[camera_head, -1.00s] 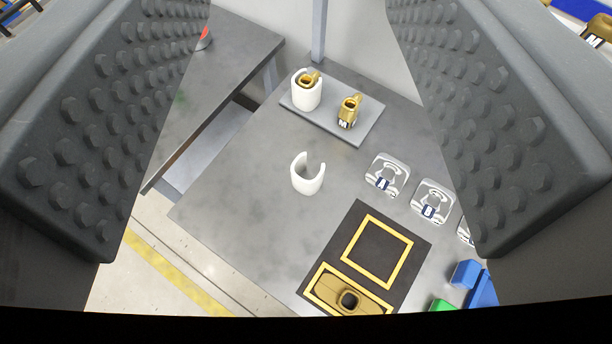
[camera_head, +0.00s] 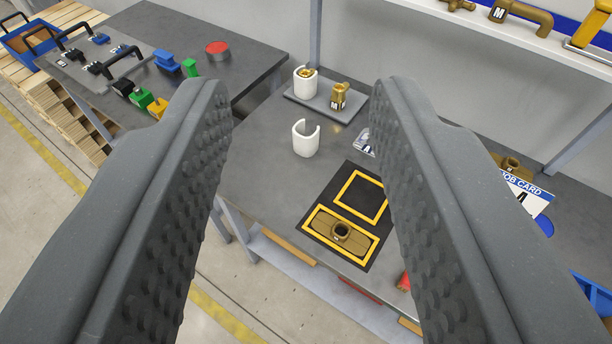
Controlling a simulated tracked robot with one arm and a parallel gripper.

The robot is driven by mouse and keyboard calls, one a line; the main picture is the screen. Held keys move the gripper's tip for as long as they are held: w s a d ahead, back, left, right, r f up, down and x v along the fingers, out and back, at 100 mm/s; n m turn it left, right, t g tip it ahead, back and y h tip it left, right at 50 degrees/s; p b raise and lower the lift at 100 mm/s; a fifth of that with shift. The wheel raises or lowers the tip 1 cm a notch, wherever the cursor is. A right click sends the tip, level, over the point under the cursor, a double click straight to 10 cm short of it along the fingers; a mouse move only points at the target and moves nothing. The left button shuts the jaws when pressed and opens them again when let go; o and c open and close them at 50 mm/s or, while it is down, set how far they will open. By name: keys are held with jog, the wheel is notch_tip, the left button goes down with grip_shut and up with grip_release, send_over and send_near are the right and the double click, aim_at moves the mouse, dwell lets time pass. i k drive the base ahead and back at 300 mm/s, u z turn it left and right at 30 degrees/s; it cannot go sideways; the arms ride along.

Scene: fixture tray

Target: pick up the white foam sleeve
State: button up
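A white foam sleeve (camera_head: 305,142), a short tube with a slit in its wall, stands upright and empty on the grey table (camera_head: 262,165). A second white sleeve (camera_head: 306,86) stands behind it on a grey plate (camera_head: 318,103), around a brass fitting (camera_head: 306,73). My gripper (camera_head: 302,95) is open and empty. Its two dark studded fingers frame the picture left and right, and the free-standing sleeve shows in the gap between them, apart from both. The right finger partly hides the clear A-marked piece (camera_head: 365,142).
A brass fitting marked M (camera_head: 339,96) stands on the plate. A black mat (camera_head: 330,205) with yellow frames holds a brass block (camera_head: 340,236). A side table (camera_head: 250,45) with coloured parts is at left, and a shelf (camera_head: 470,20) at upper right. Table left of the sleeve is bare.

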aim_at(306, 147)
jog(key=u, duration=0.8)
jog(key=i, duration=1.5)
jog(key=z, duration=0.8)
